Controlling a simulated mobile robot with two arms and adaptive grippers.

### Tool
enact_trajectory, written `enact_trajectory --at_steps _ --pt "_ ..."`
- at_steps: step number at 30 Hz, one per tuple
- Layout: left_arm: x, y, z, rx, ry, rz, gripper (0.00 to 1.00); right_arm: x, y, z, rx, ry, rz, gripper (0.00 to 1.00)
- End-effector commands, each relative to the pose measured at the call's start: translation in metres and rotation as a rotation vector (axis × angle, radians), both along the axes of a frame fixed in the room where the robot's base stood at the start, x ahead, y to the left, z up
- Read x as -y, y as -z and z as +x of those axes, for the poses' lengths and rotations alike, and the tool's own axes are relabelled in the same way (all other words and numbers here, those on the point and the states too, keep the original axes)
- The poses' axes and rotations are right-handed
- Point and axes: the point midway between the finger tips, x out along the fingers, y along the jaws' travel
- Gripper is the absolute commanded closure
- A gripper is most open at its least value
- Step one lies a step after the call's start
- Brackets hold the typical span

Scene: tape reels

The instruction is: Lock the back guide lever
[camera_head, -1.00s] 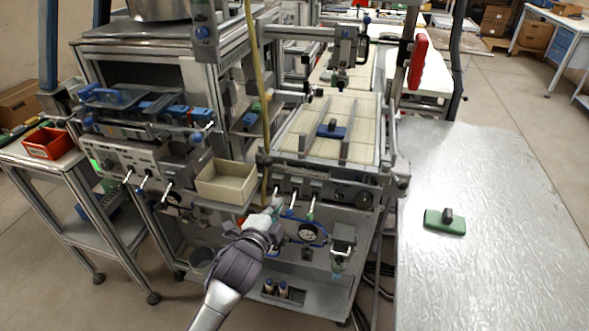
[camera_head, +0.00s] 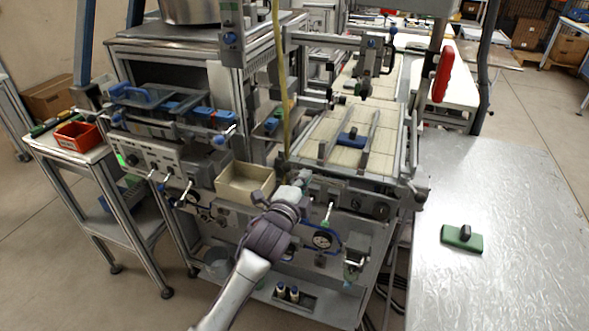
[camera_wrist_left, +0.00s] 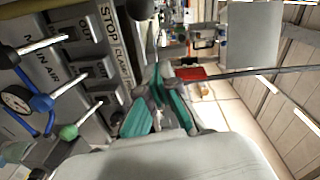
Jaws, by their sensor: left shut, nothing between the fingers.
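Several white-rod levers with coloured ends sit on the machine's front panel. One green-ended lever (camera_head: 327,214) shows right of my left gripper (camera_head: 299,184); the arm hides part of the panel. I cannot tell which lever is the back guide lever. In the left wrist view, a blue-ended lever (camera_wrist_left: 41,102) and a green-ended lever (camera_wrist_left: 69,131) stand on the left, by dark panels with partly readable labels. My left gripper (camera_wrist_left: 157,85), with teal fingers, is shut and empty, right of these levers and apart from them. My right gripper is not in view.
A beige bin (camera_head: 245,184) stands just left of my left gripper. Guide rails and a blue block (camera_head: 350,138) are on the conveyor bed (camera_head: 325,125) above the panel. A metal table (camera_head: 510,200) with a green block (camera_head: 462,238) is on the right.

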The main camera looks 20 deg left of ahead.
Motion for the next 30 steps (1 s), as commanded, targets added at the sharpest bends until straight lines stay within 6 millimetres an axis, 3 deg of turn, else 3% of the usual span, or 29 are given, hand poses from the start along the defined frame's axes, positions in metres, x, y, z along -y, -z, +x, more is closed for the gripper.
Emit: enact_trajectory --at_steps 6,9,15,30 --pt "0.003 0.0 0.047 0.0 0.0 -0.002 1.0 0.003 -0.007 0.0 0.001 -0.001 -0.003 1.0" --pt "-0.016 0.003 0.037 -0.003 -0.001 0.003 1.0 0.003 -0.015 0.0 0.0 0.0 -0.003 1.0" --pt "-0.033 0.007 0.032 -0.001 0.0 0.002 1.0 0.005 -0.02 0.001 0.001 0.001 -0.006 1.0" --pt "-0.035 0.007 0.03 0.0 0.004 0.0 1.0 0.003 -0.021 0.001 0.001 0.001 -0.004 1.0"
